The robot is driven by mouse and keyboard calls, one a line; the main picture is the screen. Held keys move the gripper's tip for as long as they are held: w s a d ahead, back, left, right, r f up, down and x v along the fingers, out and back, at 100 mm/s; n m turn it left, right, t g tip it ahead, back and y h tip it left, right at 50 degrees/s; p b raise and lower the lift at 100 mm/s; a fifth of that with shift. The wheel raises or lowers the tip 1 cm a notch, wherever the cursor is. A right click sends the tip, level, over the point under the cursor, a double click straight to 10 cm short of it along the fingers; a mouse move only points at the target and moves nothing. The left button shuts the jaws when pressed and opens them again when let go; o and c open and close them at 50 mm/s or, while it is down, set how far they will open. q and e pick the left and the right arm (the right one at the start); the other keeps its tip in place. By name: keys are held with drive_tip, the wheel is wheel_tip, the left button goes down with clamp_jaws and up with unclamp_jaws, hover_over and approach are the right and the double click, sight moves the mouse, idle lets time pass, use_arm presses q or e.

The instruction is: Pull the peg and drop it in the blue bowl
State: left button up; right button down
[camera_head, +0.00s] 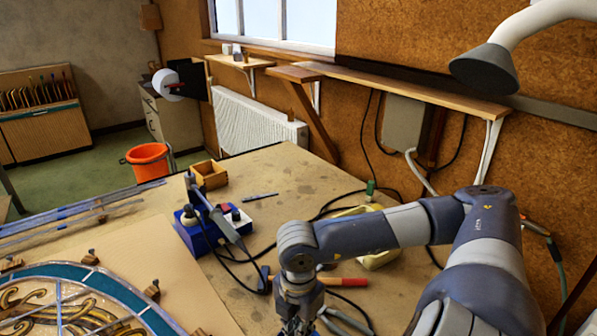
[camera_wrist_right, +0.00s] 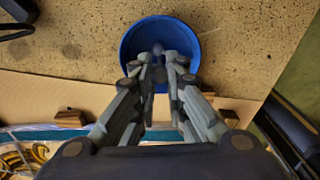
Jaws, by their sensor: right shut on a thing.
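The blue bowl (camera_wrist_right: 136,36) lies below my right gripper in the right wrist view. My right gripper (camera_wrist_right: 160,62) has its fingers closed together over the bowl, shut on a small dark thing that looks like the peg (camera_wrist_right: 158,50); the fingers hide most of it. Wooden blocks with dark pins (camera_head: 90,257) stand around the leaded panel (camera_head: 90,300). My left gripper is not in view.
A blue soldering stand (camera_head: 196,232), an open wooden box (camera_head: 208,175) and a red-handled tool (camera_head: 345,281) lie on the worktable. Dark cables run across it. More wooden blocks (camera_wrist_right: 70,117) show along the panel edge in the right wrist view.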

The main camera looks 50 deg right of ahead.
drive_tip(key=shift+f+b, duration=0.35)
drive_tip(key=shift+f, duration=0.05)
drive_tip(key=c, duration=1.6)
unclamp_jaws()
drive_tip(key=shift+o, duration=0.2)
drive_tip(key=shift+r, duration=0.1)
wheel_tip(320, 180, up, 12)
